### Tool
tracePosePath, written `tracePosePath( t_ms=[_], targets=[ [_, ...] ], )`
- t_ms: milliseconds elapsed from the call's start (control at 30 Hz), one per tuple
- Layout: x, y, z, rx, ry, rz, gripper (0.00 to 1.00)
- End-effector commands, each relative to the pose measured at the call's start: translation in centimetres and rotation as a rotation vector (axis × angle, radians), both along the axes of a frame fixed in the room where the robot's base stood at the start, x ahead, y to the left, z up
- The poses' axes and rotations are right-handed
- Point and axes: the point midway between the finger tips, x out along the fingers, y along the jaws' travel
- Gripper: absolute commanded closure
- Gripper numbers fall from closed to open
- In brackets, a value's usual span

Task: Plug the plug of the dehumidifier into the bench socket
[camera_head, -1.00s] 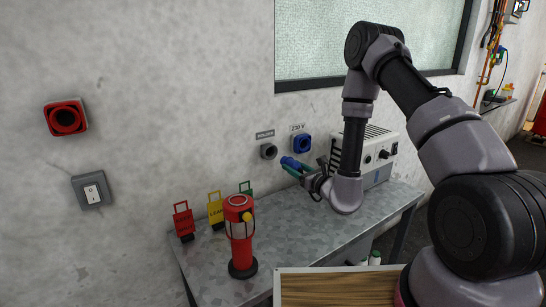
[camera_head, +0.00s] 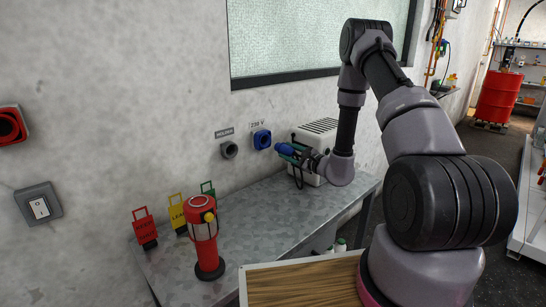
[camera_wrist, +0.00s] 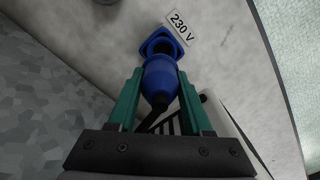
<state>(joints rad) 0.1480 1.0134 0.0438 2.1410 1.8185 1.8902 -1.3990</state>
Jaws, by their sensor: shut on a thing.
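The blue bench socket (camera_head: 262,139) is on the wall under a "230 V" label; in the wrist view it is at top centre (camera_wrist: 160,42). My gripper (camera_head: 292,152) is shut on the blue plug (camera_head: 283,148), its green fingers on both sides of it. In the wrist view the plug (camera_wrist: 160,78) points at the socket and overlaps its lower edge. In the head view a small gap shows between plug and socket. The pale dehumidifier (camera_head: 320,128) stands on the bench behind my gripper, partly hidden by my arm. A dark cable trails from the plug.
A red lantern (camera_head: 203,232) and red, yellow and green tags (camera_head: 145,228) stand at the left of the metal bench (camera_head: 265,207). The bench middle is clear. A wooden-topped surface (camera_head: 300,285) is in front.

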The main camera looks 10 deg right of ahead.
Motion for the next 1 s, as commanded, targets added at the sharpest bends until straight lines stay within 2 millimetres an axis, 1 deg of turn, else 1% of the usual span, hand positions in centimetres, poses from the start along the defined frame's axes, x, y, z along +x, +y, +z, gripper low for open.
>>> tracePosePath(
  t_ms=[33, 133, 700, 1000],
  targets=[
    [0.2, -0.3, 0.0, -0.016, -0.010, -0.001, 1.00],
    [0.6, -0.3, 0.0, -0.028, -0.017, 0.001, 1.00],
    [4.8, 2.6, 0.0, -0.024, -0.016, 0.001, 1.00],
    [5.8, 3.2, 0.0, -0.023, -0.014, -0.001, 1.00]
  ],
)
